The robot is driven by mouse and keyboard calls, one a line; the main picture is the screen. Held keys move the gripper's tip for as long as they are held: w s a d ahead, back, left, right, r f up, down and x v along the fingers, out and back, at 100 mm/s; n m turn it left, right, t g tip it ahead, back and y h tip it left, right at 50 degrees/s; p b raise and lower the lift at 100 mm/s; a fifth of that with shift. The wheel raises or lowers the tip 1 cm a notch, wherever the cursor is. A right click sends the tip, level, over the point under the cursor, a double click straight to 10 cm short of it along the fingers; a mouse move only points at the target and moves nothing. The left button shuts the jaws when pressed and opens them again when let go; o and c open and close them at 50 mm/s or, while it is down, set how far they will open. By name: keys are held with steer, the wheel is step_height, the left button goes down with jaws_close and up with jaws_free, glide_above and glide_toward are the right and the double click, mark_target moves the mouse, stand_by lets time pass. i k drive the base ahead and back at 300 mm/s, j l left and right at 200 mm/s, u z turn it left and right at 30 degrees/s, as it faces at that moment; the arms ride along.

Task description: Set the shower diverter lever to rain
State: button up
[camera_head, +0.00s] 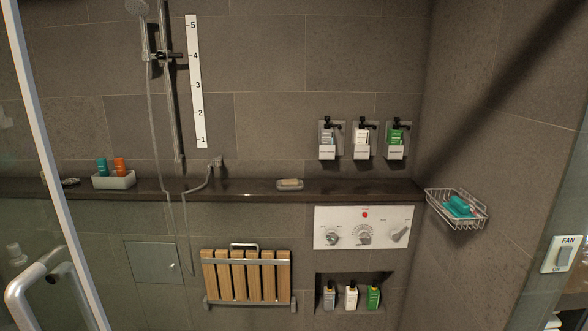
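A white control panel (345,216) is on the tiled wall below the dark ledge, right of centre. It carries a left knob (333,237), a middle dial (362,236) and a grey lever (400,235) at the right end. The lever is tilted, with one end toward the upper right. It looks like the diverter lever, but the panel's labels are too small to read, so I cannot tell which setting it points at. My gripper is not in view.
A wire basket (457,222) with a teal item juts from the right wall near the panel. A niche (320,302) with bottles is below. A folded slatted seat (246,277) is left of it. A glass door's frame (48,150) and handle (40,283) stand at left.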

mark_target(394, 234)
steer(key=i, duration=2.1)
steer(key=k+u, duration=0.15)
steer(key=u, duration=0.35)
steer(key=k+j+u, duration=0.1)
steer(key=u, duration=0.4)
steer(key=k+j+u, duration=0.1)
steer(key=u, duration=0.4)
steer(key=k+j+u, duration=0.15)
steer(key=u, duration=0.35)
steer(key=j+u, duration=0.25)
steer(key=u, duration=0.25)
steer(key=k+j+u, duration=0.1)
steer(key=j+u, duration=0.15)
steer(key=u, duration=0.25)
steer(key=z, duration=3.8)
steer(key=k+j+z, duration=0.1)
steer(key=k+j, duration=0.15)
steer(key=i, duration=0.2)
steer(key=l+u, duration=0.05)
